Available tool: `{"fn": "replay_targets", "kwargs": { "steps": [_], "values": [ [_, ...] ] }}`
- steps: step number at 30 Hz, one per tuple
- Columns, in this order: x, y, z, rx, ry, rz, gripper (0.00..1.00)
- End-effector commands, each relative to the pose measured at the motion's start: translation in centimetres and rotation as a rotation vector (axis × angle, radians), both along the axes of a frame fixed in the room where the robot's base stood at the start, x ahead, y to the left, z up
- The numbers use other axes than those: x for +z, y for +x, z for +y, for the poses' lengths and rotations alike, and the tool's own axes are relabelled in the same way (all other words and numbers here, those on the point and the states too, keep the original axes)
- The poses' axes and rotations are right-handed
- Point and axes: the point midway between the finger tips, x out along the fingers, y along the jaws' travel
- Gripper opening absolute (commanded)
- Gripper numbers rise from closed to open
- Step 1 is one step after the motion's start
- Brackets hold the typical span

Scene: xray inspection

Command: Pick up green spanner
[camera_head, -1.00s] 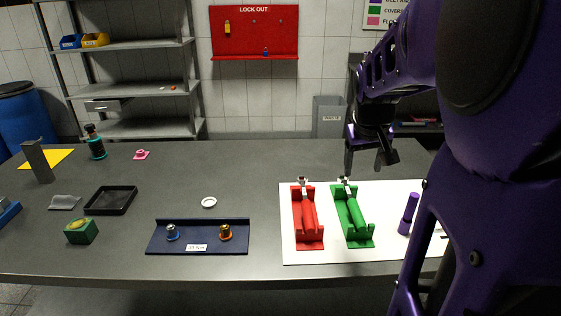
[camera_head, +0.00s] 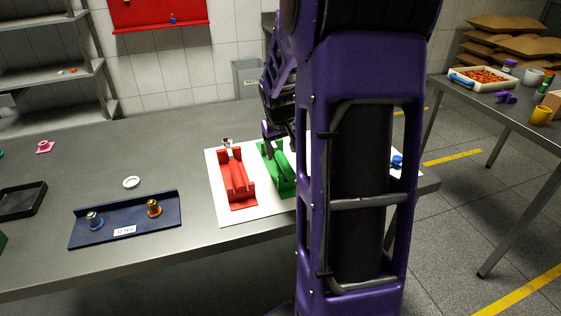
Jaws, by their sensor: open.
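The green spanner (camera_head: 283,163) lies in its green holder (camera_head: 286,190) on a white sheet (camera_head: 230,214) on the grey table. Its metal head is hidden behind my gripper, and my arm covers the right side of this area. My gripper (camera_head: 276,146) is open and points down over the far end of the green holder, close to the spanner. I cannot tell whether it touches the spanner.
A red spanner (camera_head: 236,172) lies in a red holder (camera_head: 240,198) just to the left. Further left is a dark blue stand (camera_head: 100,235) with two small metal pieces. A white ring (camera_head: 131,182) and a black tray (camera_head: 22,200) are also on the table.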

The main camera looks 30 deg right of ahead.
Motion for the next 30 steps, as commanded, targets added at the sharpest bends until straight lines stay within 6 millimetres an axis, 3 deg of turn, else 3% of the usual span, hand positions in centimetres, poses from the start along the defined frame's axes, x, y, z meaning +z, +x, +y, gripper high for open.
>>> {"fn": "replay_targets", "kwargs": {
  "steps": [1,6,14,25,30],
  "values": [
    [-1.1,0.3,0.1,0.001,0.002,0.002,0.70],
    [-2.6,0.9,-0.5,0.001,0.000,0.001,0.70],
    [-2.6,1.0,-0.5,0.000,0.000,-0.001,0.70],
    [-2.6,1.0,-0.5,0.000,0.000,-0.001,0.03],
    [-2.6,1.0,-0.5,0.000,0.000,0.000,0.00]
  ]
}}
